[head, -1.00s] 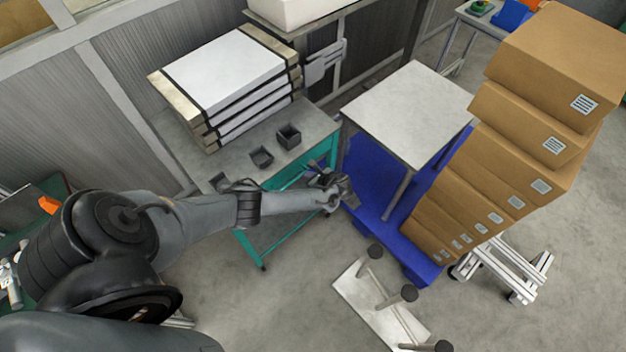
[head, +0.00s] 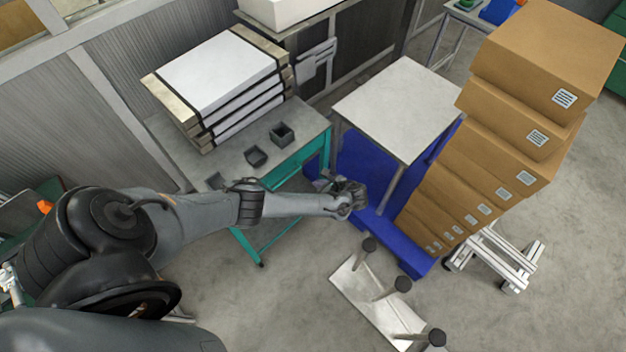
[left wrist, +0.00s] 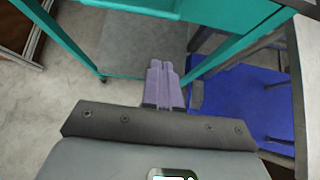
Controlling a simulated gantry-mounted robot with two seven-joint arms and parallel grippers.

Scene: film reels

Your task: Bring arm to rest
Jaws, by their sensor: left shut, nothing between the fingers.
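My left arm reaches in from the left in the head view. Its left gripper (head: 352,192) hangs over the edge of the blue pallet, to the right of the green-framed bench, and holds nothing. In the left wrist view the left gripper's two fingers (left wrist: 163,84) lie close side by side, shut and empty, above the bench's lower shelf and the floor. My right gripper is in neither view.
The green-framed bench (head: 222,161) carries stacked white-topped slabs (head: 218,75) and small dark bins. An upturned stool-like piece (head: 365,300) lies on the open floor.

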